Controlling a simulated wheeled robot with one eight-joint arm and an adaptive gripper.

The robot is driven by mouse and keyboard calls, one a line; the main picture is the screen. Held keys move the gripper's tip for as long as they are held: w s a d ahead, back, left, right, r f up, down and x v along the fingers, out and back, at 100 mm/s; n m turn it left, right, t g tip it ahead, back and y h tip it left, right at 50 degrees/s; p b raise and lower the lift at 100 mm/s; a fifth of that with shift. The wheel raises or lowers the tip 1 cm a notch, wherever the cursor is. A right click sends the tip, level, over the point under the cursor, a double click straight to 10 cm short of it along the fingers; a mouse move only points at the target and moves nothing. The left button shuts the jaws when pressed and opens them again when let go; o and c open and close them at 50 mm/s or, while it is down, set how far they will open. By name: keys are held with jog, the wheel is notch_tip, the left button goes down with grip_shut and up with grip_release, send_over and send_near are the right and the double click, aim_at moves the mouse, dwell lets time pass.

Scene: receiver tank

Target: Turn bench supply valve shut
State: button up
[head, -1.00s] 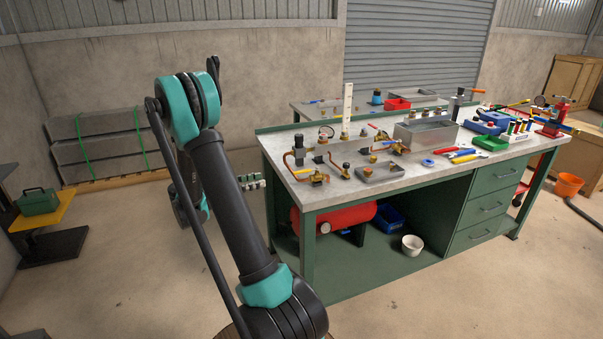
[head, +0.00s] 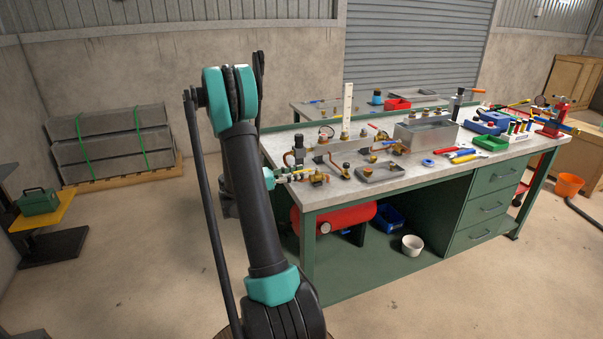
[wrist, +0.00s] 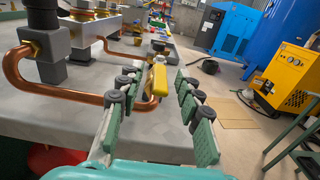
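The bench supply valve has a yellow lever (wrist: 156,82) and sits on a copper pipe (wrist: 75,96) at the bench's front left. In the head view its brass body (head: 318,178) shows at the left end of the bench. My gripper (wrist: 160,78) is open in the wrist view, with the yellow lever between its fingers and closer to the left finger. I cannot tell whether that finger touches it. In the head view my gripper (head: 286,175) is small and beside the valve. The lever's far end and part of the valve body are hidden by the left finger.
A dark regulator block (head: 299,148) stands close behind the valve, and a small grey tray (head: 380,172) lies to its right. A red tank (head: 345,217) is under the worktop. In the wrist view, open floor (wrist: 232,110) lies right of the bench.

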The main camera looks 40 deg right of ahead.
jog(key=shift+s+d, duration=0.2)
jog(key=shift+d, duration=0.5)
jog(key=shift+c, duration=0.4)
grip_shut()
